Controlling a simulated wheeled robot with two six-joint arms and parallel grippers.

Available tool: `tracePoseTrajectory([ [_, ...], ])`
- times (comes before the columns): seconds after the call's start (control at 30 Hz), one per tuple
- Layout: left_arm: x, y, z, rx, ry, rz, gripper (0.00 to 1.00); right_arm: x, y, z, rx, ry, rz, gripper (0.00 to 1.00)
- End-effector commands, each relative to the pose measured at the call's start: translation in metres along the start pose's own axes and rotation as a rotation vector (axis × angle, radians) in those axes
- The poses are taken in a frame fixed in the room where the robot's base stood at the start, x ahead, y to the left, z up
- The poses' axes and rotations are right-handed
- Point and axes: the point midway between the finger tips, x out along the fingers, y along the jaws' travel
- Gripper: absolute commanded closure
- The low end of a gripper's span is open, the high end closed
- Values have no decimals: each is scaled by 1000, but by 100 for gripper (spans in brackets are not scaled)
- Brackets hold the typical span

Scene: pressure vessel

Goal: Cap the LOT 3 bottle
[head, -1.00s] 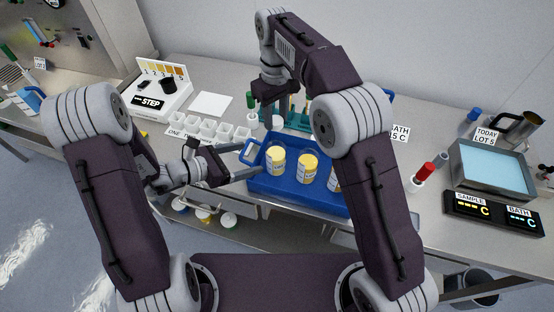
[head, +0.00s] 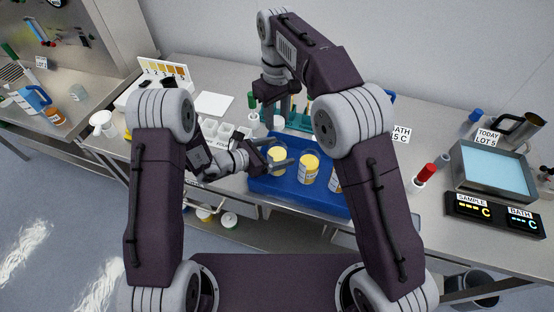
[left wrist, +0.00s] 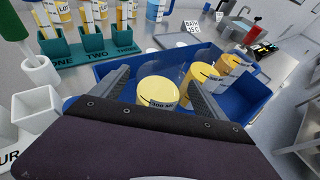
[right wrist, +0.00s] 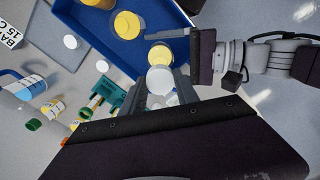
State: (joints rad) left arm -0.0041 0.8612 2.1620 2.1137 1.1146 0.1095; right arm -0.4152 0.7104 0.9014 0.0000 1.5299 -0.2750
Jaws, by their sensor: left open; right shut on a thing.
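Several containers with yellow tops stand in the blue tray (head: 262,186). The leftmost yellow container (head: 277,154) is between the spread fingers of my open left gripper (head: 287,152). The left wrist view shows that container (left wrist: 158,91) between the fingers, with no clear grip. Its label is only partly visible, so I cannot read a lot number. A second yellow container (head: 309,168) stands to its right.
A teal rack (left wrist: 88,50) marked ONE, TWO and THREE stands behind the tray. White cups (head: 226,132) stand left of it. Loose white discs (right wrist: 71,41) lie on the bench. A water bath (head: 490,170) and a display box (head: 494,212) are at the right.

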Motion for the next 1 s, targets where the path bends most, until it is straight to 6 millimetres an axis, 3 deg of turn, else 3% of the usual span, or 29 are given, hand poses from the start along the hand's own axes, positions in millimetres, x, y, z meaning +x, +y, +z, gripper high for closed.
tracePoseTrajectory([
  [0.2,0,0,0,0,0,0,19,0,0,0,0,0,0,100],
  [0.5,0,0,0,0,0,0,100,0,0,0,0,0,0,100],
  [0.63,0,0,0,0,1,0,100,3,0,0,0,-2,0,100],
  [1.0,0,0,0,0,1,0,100,49,0,1,0,1,0,100],
])
